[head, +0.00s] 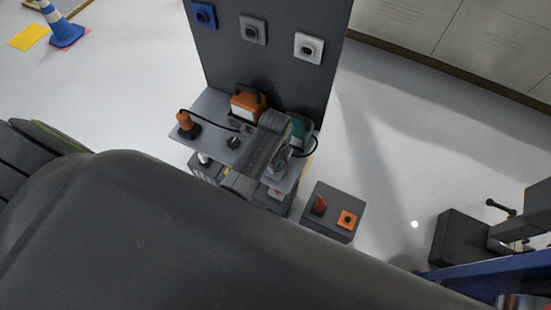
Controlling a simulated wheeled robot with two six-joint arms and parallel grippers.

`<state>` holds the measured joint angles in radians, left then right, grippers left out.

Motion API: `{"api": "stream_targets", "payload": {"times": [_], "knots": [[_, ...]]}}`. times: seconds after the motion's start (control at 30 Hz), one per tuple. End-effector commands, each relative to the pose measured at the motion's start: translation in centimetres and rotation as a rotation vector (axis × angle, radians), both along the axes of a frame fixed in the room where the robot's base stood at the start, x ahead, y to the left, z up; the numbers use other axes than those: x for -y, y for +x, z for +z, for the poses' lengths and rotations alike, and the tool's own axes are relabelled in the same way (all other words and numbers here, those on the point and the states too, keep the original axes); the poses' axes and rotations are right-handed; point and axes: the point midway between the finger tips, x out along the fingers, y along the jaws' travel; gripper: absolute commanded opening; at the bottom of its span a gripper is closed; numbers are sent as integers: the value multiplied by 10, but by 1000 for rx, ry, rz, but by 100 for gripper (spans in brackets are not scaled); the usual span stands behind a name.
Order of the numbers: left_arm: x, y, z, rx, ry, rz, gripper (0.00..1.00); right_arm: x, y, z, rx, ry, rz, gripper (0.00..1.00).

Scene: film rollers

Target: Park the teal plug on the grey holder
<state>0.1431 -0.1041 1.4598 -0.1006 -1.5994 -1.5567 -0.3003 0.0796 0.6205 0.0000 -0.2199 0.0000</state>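The grey holder (253,29) is a square plate with a dark round centre, mounted on the upright dark panel between a blue and a white one. A teal body (299,127) shows on the grey shelf below the panel, partly behind my arm. A black cable curves beside it. I cannot tell whether this is the teal plug. A small pale teal part also shows just below it. My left gripper (277,160) is over the right part of the shelf, close to these teal parts. My arm hides its fingers, so its grip is unclear. My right gripper is not in view.
A blue holder (204,15) and a white holder (309,47) flank the grey one.

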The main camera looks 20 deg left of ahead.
Motion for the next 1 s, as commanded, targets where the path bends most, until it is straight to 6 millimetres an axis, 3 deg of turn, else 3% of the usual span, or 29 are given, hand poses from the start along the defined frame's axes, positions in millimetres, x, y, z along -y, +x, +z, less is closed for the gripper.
{"api": "stream_targets", "payload": {"times": [1.0], "knots": [[0, 1, -5, 1, 0, 0, 3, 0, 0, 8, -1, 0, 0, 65]]}}
